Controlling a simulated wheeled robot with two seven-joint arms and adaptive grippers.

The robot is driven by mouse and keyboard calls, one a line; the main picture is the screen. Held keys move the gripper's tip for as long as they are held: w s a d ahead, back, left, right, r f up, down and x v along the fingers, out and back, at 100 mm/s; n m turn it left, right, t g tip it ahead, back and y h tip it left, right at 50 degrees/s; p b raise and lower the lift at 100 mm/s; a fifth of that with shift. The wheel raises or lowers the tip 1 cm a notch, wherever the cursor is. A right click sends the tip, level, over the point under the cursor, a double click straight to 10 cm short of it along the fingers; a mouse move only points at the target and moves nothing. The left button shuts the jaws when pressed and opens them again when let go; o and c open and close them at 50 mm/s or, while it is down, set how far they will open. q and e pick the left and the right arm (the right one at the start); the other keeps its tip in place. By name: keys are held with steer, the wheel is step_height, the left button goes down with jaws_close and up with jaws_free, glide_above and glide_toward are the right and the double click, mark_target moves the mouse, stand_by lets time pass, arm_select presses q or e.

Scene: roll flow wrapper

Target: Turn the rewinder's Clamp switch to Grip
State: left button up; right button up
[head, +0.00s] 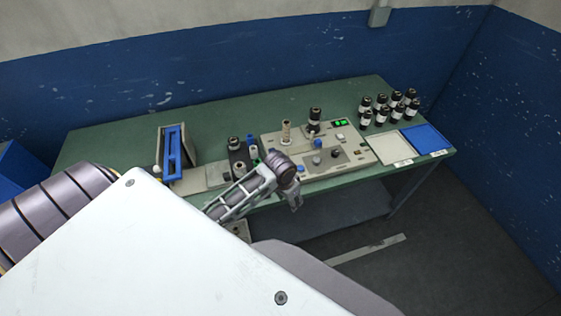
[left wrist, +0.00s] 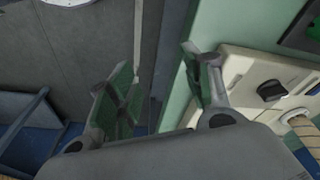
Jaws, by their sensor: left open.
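The rewinder (head: 354,150) is a beige panel machine on the green table, with several knobs and a green lit display (head: 341,122). Its labels are too small to read, so I cannot tell which knob is the Clamp switch. My left gripper (head: 294,202) is at the table's front edge, just in front of the rewinder's left part. In the left wrist view my left gripper (left wrist: 158,88) has its fingers spread with nothing between them. A black knob (left wrist: 272,91) on the beige panel shows to the right of the fingers. My right gripper is not in view.
Several dark rolls (head: 390,106) stand at the back right, behind a beige tray (head: 393,149) and a blue tray (head: 427,139). A holder with a blue insert (head: 173,152) stands at the left. Two upright spindles rise from the rewinder. The floor in front is open.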

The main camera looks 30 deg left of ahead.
arm_select(q)
steer(key=shift+g, duration=0.5)
steer(key=w+a+r, duration=0.1)
steer(key=w+r, duration=0.1)
steer(key=w+a+r, duration=0.2)
steer(key=w, duration=0.1)
steer(key=w+a+r, duration=0.1)
steer(key=w+a, duration=0.1)
steer(key=shift+w+a+r, duration=0.25)
steer(key=shift+w+r, duration=0.1)
steer(key=shift+r, duration=0.05)
steer(key=w+a+r+n+g, duration=0.1)
steer(key=w+a+r, duration=0.3)
steer(key=a+r, duration=0.2)
steer(key=shift+w+a+r+y, duration=0.3)
steer(key=shift+r+y, duration=0.1)
steer(key=shift+r, duration=0.55)
steer(key=shift+f, duration=0.15)
steer(key=shift+f+p, duration=0.9)
steer(key=shift+f, duration=5.85)
steer(key=c, duration=1)
